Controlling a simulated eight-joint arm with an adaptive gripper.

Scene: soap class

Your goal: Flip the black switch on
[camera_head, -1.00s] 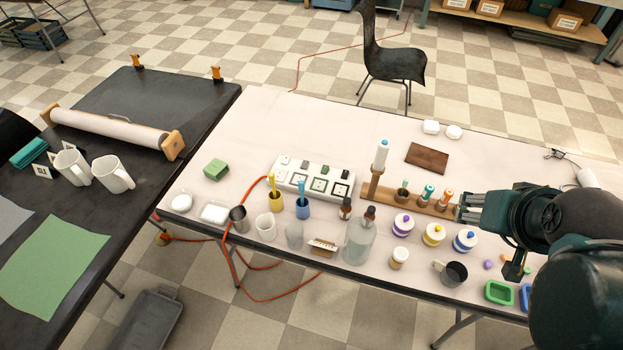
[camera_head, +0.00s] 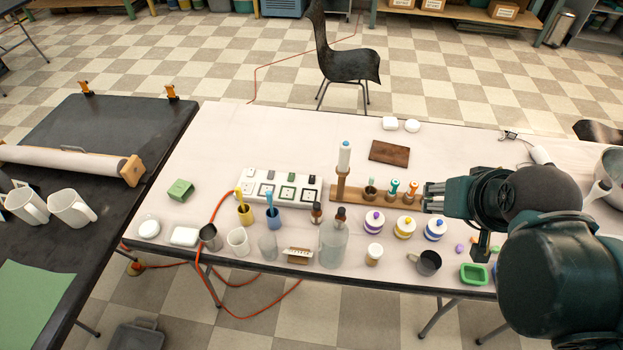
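A white power strip (camera_head: 279,201) lies on the pale table, left of the wooden rack. It has a row of switches along its back edge and sockets in front. The black switch (camera_head: 312,178) is at the strip's right end; its on or off position is too small to tell. A green switch (camera_head: 291,177) is to its left, with lighter ones further left. My gripper (camera_head: 427,197) is at the right end of the rack, well right of the strip and apart from it, pointing left. Its fingertips are too small to tell open from shut.
The wooden rack (camera_head: 345,192), with a white-and-blue bottle (camera_head: 345,156) and small tools, stands between my gripper and the strip. Cups with brushes and a glass bottle (camera_head: 333,243) stand in front. The table behind the strip is mostly clear.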

